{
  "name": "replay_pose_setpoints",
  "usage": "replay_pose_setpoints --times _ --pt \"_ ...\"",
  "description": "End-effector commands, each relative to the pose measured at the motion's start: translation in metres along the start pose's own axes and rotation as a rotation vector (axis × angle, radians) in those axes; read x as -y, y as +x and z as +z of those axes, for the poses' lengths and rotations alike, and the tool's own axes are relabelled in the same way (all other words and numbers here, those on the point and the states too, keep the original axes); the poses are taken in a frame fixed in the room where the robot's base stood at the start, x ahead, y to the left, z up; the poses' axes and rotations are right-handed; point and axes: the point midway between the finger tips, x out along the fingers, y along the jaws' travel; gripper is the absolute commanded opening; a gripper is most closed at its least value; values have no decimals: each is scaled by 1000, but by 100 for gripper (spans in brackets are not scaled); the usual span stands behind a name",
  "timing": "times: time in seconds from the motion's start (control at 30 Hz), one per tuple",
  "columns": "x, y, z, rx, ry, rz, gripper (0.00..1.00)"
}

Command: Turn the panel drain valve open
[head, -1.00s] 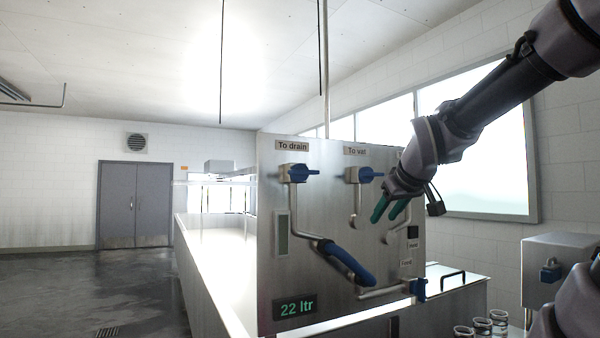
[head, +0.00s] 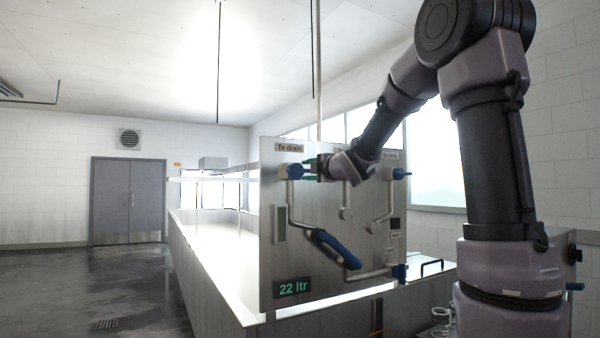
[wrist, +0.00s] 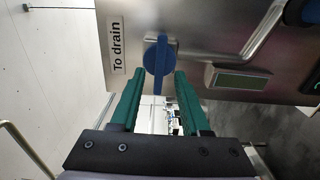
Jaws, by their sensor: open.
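The panel drain valve (head: 293,171) has a blue handle and sits under the "To drain" label (head: 289,148) at the panel's upper left. In the wrist view its blue handle (wrist: 158,60) is a bar across a round hub, lying along the direction of the label's text. My gripper (head: 311,166) is open, with green fingers just right of the handle in the head view. In the wrist view the fingers (wrist: 158,78) lie one on each side of the handle's bar, with gaps visible. Contact cannot be told.
My arm hides part of the panel's top. A long white vat (head: 205,235) stands behind. Open floor lies left.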

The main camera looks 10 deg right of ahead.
Motion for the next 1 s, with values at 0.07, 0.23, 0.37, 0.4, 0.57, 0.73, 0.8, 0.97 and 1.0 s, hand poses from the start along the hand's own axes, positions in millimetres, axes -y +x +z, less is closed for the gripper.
replay_pose_setpoints --times 0.07,0.23,0.37,0.4,0.57,0.73,0.8,0.97,1.0 --pt "0 16 -1 -1 -1 -1 46" --pt "0 39 0 0 0 -1 46" --pt "0 48 0 1 2 0 46" --pt "0 49 0 1 2 0 46" --pt "0 50 0 1 2 0 46" --pt "0 50 0 1 2 0 23" --pt "0 50 0 1 2 0 0" --pt "0 50 0 1 4 -1 0" --pt "0 50 0 1 6 -1 0"
